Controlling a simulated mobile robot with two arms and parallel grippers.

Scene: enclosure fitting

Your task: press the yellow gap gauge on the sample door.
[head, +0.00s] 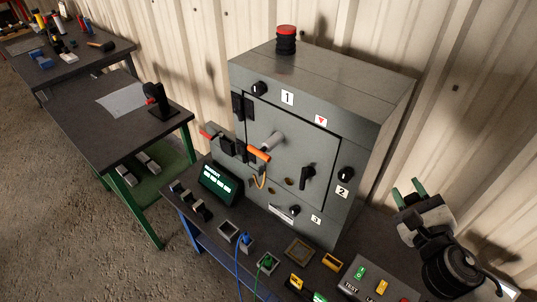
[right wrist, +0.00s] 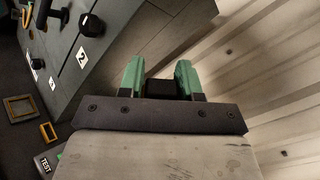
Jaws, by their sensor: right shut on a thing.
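The grey cabinet door (head: 285,128), likely the sample door, appears closed, with a black handle (head: 307,177) and an orange-handled lever (head: 258,154). A small yellow piece (head: 296,282) sits near the front edge of the bench; I cannot tell if it is the gap gauge. A yellow rectangular frame (head: 332,262) lies on the bench and also shows in the right wrist view (right wrist: 48,132). My right gripper (head: 409,190) is raised to the right of the cabinet, apart from it. Its green fingers (right wrist: 160,80) are shut on a dark block (right wrist: 160,89). My left gripper is out of view.
A red mushroom button (head: 286,38) stands on the cabinet top. A small screen (head: 220,183), a tan frame (head: 299,251), blue and green cables and a TEST box (head: 358,283) crowd the bench. The corrugated wall (head: 470,130) is close behind. Other benches stand left.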

